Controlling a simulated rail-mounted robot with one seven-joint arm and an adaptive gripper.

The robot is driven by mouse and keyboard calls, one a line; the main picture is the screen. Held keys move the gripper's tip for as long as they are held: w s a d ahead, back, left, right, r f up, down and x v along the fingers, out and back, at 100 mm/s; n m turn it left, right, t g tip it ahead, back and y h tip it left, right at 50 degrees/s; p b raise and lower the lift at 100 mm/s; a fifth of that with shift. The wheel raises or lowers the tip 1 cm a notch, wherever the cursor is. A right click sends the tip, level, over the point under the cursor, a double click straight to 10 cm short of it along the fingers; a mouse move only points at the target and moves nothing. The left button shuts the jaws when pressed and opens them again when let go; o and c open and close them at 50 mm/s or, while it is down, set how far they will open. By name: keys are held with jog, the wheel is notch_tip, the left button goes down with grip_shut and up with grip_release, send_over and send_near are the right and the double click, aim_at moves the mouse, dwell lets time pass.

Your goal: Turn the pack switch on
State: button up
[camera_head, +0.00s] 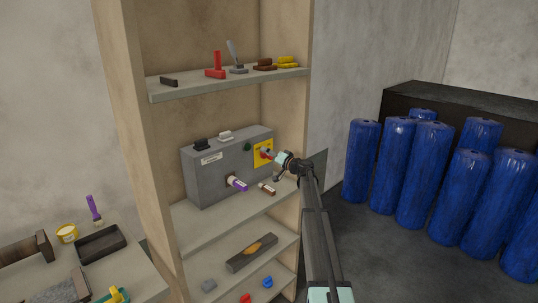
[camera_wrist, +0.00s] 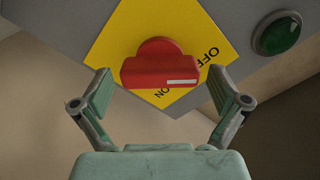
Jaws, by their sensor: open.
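The pack switch is a red knob (camera_wrist: 160,65) on a yellow plate (camera_wrist: 128,38) lettered ON and OFF. In the wrist view its white line lies on the right part of the knob, its outer end near OFF. In the head view the plate (camera_head: 259,160) is on the right of a grey box's front. My gripper (camera_head: 273,167) is in front of it and partly hides the knob. In the wrist view my gripper (camera_wrist: 160,100) is open and empty, with one finger towards each side of the knob, apart from it.
A green button (camera_wrist: 278,33) is beside the plate on the grey box (camera_head: 210,178). A purple-handled thing (camera_head: 237,183) sticks out of the box's front. A brown item (camera_head: 267,188) lies on the shelf. The cabinet's right side panel (camera_head: 296,90) stands close to my arm.

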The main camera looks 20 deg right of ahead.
jog(key=c, duration=1.2)
jog(key=shift+o, duration=0.2)
